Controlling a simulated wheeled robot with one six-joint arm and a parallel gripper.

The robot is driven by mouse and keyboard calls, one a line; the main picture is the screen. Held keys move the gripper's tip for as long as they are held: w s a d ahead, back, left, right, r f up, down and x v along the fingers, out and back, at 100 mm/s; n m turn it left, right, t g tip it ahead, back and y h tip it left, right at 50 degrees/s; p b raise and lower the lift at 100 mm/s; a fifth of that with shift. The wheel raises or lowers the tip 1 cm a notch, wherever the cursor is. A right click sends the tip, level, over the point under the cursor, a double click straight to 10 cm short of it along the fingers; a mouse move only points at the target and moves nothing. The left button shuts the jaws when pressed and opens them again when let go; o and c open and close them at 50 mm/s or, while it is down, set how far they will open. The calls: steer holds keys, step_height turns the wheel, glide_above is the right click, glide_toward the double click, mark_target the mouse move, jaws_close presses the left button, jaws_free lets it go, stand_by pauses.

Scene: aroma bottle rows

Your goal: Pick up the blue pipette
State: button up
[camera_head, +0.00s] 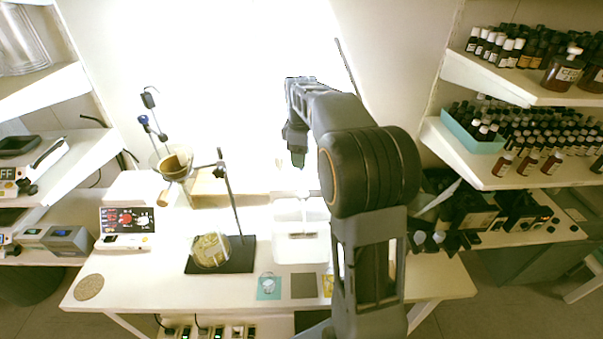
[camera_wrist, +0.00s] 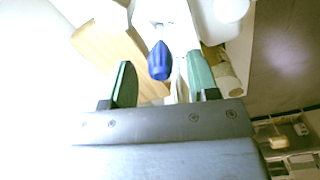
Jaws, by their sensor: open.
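The blue pipette (camera_wrist: 160,62) shows in the wrist view as a dark blue bulb with a pale stem running up the picture. My gripper (camera_wrist: 163,74) is open and empty, one green-padded finger on each side of the bulb in that view. I cannot tell how far the bulb lies beyond the fingertips, and no contact shows. In the head view my gripper (camera_head: 297,150) points down above the back middle of the table.
A white tub (camera_head: 301,243) stands below my gripper, with a wooden box (camera_head: 222,187) to its left. A metal stand (camera_head: 232,195) rises from a black base. A meter with a dark display (camera_head: 127,220) is further left. Bottle shelves (camera_head: 515,92) fill the right.

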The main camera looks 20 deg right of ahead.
mark_target(301, 175)
steer(key=shift+f, duration=1.5)
steer(key=shift+c, duration=0.3)
steer(key=c, duration=0.6)
